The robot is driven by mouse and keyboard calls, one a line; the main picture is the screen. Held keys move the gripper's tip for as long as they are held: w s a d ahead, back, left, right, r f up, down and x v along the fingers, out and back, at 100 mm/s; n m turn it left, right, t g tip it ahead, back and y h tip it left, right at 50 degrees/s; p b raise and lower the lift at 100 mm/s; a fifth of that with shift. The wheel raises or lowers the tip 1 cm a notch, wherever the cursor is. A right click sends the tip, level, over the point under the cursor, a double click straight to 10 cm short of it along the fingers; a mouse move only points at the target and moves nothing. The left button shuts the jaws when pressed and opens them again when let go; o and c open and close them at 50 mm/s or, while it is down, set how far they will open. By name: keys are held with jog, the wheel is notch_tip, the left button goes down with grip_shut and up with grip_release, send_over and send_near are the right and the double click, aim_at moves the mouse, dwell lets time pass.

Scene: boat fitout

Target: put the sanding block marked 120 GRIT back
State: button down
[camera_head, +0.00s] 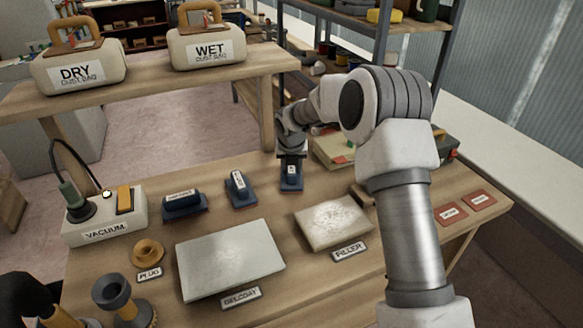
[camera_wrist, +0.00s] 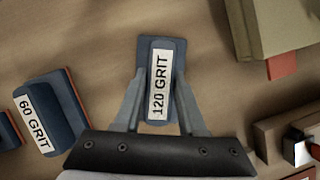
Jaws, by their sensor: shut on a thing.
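The sanding block marked 120 GRIT (camera_wrist: 158,88) is dark blue with a white label. It lies between the two fingers of my gripper (camera_wrist: 157,110) in the wrist view, and the gripper is shut on it. In the head view the block (camera_head: 291,180) is upright below my gripper (camera_head: 291,160), at the back of the bench. It is at or very near the bench top; I cannot tell whether it touches. The block marked 60 GRIT (camera_wrist: 42,115) lies to its left, and it also shows in the head view (camera_head: 240,190). A third blue block (camera_head: 183,205) is further left.
A grey GELCOAT panel (camera_head: 230,262) and a FILLER panel (camera_head: 332,222) lie in front. The VACUUM box (camera_head: 105,220) is at left. Two red labelled plates (camera_head: 449,213) (camera_head: 479,200) lie bare at right. A beige box (camera_wrist: 280,25) is close to the gripper's right.

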jog(key=c, duration=0.9)
grip_release()
jog(key=shift+f, duration=0.2)
jog(key=shift+c, duration=0.2)
jog(key=o, duration=0.5)
jog(key=shift+c, duration=0.2)
jog(key=shift+r, duration=0.1)
